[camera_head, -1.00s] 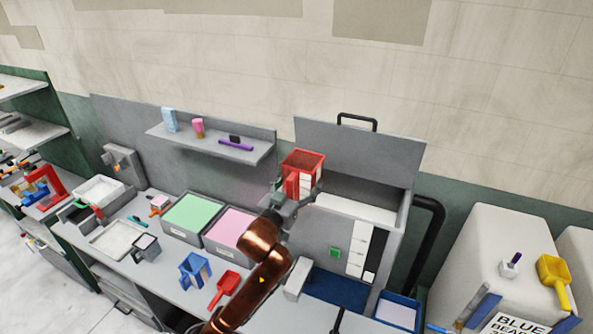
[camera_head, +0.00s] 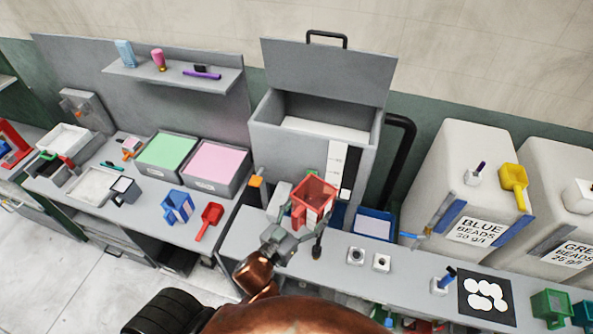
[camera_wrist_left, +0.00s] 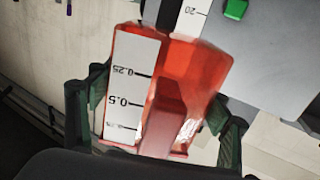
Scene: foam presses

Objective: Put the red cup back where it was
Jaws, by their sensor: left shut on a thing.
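The red cup (camera_head: 318,190) is a translucent red square measuring cup with a white scale strip. My left gripper (camera_head: 290,238) is shut on it and holds it up in front of the grey press (camera_head: 268,137). In the left wrist view the cup (camera_wrist_left: 190,75) fills the middle, between the two dark green fingers of my gripper (camera_wrist_left: 155,125). The cup's scale reads upside down in that view. My right gripper does not show.
Green (camera_head: 165,150) and pink (camera_head: 217,162) bins stand at the back of the left bench. A wall shelf (camera_head: 130,74) is above. A blue tray (camera_head: 376,226) lies right of the cup. Large bead containers (camera_head: 450,180) stand at the right.

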